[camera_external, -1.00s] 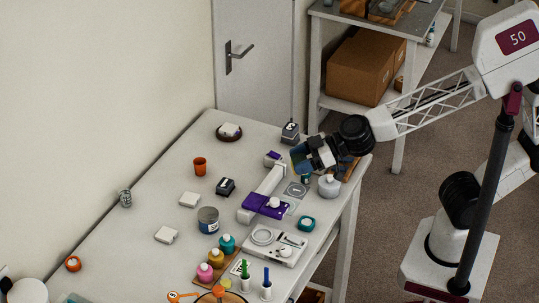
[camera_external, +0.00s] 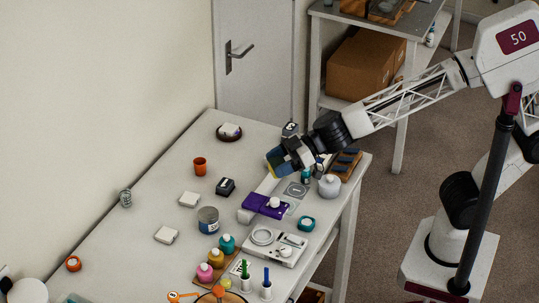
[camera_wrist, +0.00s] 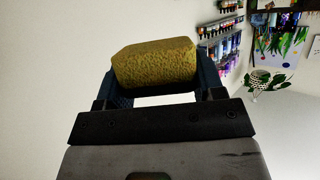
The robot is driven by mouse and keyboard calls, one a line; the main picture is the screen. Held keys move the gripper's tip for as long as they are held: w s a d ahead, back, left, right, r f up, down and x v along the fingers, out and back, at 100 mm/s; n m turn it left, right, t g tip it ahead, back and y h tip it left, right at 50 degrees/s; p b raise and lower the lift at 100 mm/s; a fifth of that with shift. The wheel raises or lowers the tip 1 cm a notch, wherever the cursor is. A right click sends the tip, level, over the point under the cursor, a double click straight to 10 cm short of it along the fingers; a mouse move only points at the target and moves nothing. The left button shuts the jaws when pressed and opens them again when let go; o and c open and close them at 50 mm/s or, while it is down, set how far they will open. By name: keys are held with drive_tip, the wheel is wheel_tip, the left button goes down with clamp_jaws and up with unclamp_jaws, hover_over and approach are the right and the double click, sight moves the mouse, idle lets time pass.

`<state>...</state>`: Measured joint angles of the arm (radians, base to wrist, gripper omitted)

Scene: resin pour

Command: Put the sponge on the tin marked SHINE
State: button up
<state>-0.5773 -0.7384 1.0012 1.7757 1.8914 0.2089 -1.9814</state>
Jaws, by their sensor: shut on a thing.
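The yellow, rough-textured sponge (camera_wrist: 155,66) is held between the two fingers of my gripper (camera_wrist: 157,82) in the wrist view. In the external view my gripper (camera_external: 277,162) is above the far part of the table, with a bit of the yellow sponge (camera_external: 272,157) showing at its fingers. A round tin (camera_external: 208,221) with a blue and grey side stands mid-table, to the left of and nearer than my gripper. Its lettering is too small to read, so I cannot confirm SHINE. The sponge is apart from this tin.
A dark box (camera_external: 225,187), an orange cup (camera_external: 200,166) and white blocks (camera_external: 189,200) lie around the tin. Paint bottles (camera_external: 228,244) stand just in front. The table's left side has free room.

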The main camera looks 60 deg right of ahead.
drive_tip(key=shift+w+a+n+g+y, duration=0.7)
drive_tip(key=shift+w+a, duration=0.45)
drive_tip(key=shift+w, duration=0.6)
drive_tip(key=n+g+y, duration=0.3)
drive_tip(key=n+g, duration=0.5)
hover_over(208, 214)
wheel_tip(208, 214, down, 9)
drive_tip(key=shift+f, duration=0.2)
drive_tip(key=shift+h, duration=0.3)
drive_tip(key=shift+f, duration=3.15)
drive_tip(key=shift+f, duration=1.85)
drive_tip(key=shift+f, duration=0.2)
